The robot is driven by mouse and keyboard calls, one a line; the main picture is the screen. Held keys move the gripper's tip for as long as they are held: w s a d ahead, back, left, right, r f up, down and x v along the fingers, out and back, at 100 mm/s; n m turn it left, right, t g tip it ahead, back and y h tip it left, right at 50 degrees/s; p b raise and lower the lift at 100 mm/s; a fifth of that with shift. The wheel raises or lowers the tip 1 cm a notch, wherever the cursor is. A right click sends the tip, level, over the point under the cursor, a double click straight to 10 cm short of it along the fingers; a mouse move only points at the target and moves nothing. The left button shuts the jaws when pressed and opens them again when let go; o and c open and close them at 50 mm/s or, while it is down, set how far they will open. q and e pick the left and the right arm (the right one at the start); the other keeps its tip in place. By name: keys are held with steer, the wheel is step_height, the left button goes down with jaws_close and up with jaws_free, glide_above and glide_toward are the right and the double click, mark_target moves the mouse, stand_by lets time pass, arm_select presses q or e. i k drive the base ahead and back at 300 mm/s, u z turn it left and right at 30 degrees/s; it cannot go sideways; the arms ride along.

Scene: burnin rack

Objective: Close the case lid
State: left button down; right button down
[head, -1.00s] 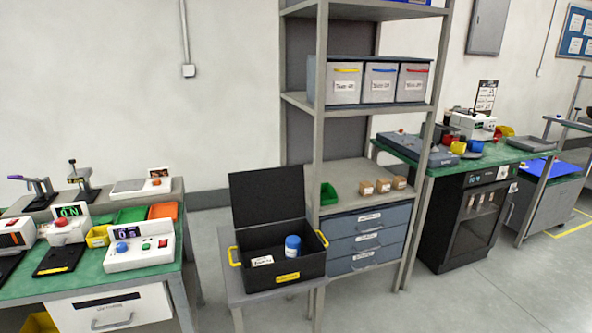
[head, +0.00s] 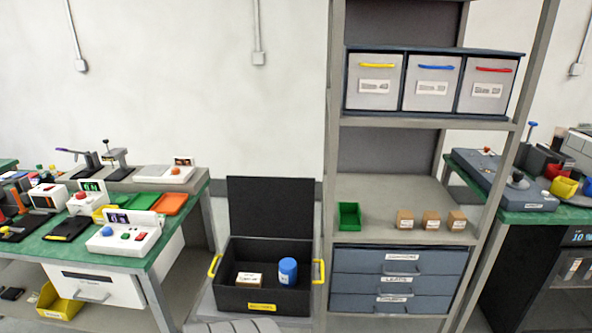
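The black case (head: 265,301) stands on a low grey stand, with yellow handles on both sides and a yellow label on its front. Its black lid (head: 270,207) is open and stands upright at the back. Inside the case are a blue jar (head: 288,271) with a white label and a small labelled box (head: 249,280). Neither of my grippers is in view.
A green-topped workbench (head: 163,242) with test devices is at the left. A grey shelf rack (head: 385,214) with bins, small boxes and drawers stands close to the right of the case. A grey ribbed shape at the bottom edge partly hides the stand.

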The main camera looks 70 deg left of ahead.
mark_target(259, 206)
steer(key=u, duration=0.35)
steer(key=i, duration=1.15)
steer(key=u, duration=1.4)
steer(key=i, duration=0.85)
steer(key=u, duration=0.9)
